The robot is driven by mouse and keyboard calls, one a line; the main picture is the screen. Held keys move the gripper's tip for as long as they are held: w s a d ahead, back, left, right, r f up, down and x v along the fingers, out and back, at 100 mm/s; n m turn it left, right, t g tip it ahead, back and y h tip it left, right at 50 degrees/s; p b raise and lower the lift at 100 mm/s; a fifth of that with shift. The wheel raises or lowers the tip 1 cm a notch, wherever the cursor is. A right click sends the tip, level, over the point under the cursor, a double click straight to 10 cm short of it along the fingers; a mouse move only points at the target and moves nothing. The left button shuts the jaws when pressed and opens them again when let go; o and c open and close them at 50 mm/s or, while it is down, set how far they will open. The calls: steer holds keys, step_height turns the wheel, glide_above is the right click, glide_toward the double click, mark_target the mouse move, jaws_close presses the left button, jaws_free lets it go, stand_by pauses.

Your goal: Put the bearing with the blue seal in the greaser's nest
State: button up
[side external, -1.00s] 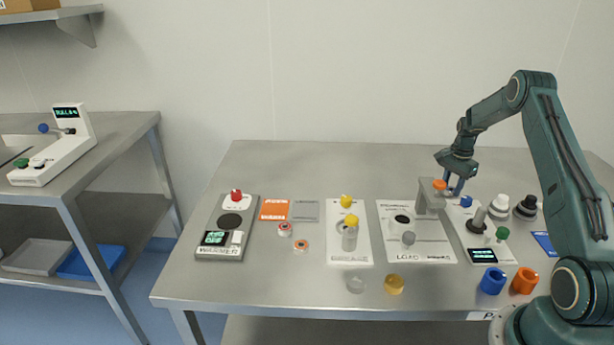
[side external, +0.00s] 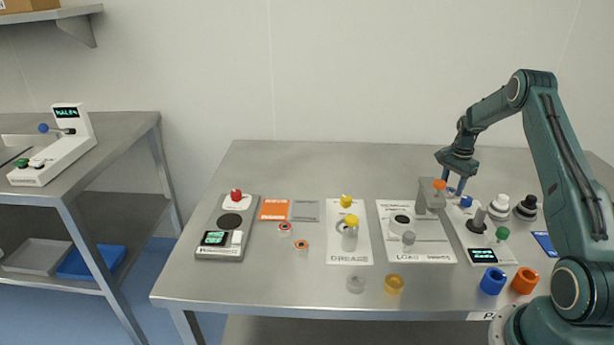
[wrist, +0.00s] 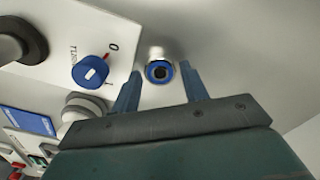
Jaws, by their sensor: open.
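The bearing with the blue seal (wrist: 158,72) shows in the wrist view as a small silver ring with a blue face and a dark bore. My gripper (wrist: 160,78) is open, with one finger on each side of the bearing. I cannot tell whether either finger touches it. In the side view my gripper (side external: 454,192) points down at the table's far right, behind the flush station; the bearing is not clear there. The greaser (side external: 349,247), a white plate marked GREASE, stands mid-table with a yellow-topped bottle (side external: 350,232) and a yellow knob (side external: 346,201). Its nest is not clearly visible.
A blue knob (wrist: 91,69) on a white panel is close left of my fingers. Two bearings with reddish and orange seals (side external: 285,229) (side external: 302,246) lie left of the greaser. The table's back middle is clear.

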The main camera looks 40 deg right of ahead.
mark_target(449, 190)
step_height(449, 190, up, 12)
steer(key=shift+f, duration=0.15)
stand_by(0.4)
stand_by(0.5)
steer(key=a+r+n+t+h, duration=0.1)
steer(key=a+r+n, duration=0.4)
steer(key=a+r, duration=0.6)
steer(key=a+r+n+t, duration=0.1)
steer(key=a+r+n, duration=0.3)
steer(key=a+r, duration=0.75)
steer(key=s+a+f+n+t, duration=0.1)
steer(key=s+a+f+n, duration=0.1)
steer(key=s+a+n, duration=0.3)
steer(key=s+a+f+n+t+y, duration=0.1)
steer(key=s+a+n, duration=0.4)
steer(key=s+a, duration=0.9)
steer(key=a+t, duration=0.1)
steer(key=a, duration=0.1)
steer(key=shift+a+f+n+t, duration=0.3)
steer(key=shift+a+f+n, duration=0.05)
steer(key=shift+a+n, duration=0.05)
steer(key=shift+s+a+f, duration=0.1)
steer(key=shift+s+f, duration=0.1)
steer(key=shift+s, duration=0.15)
steer(key=shift+c, duration=0.3)
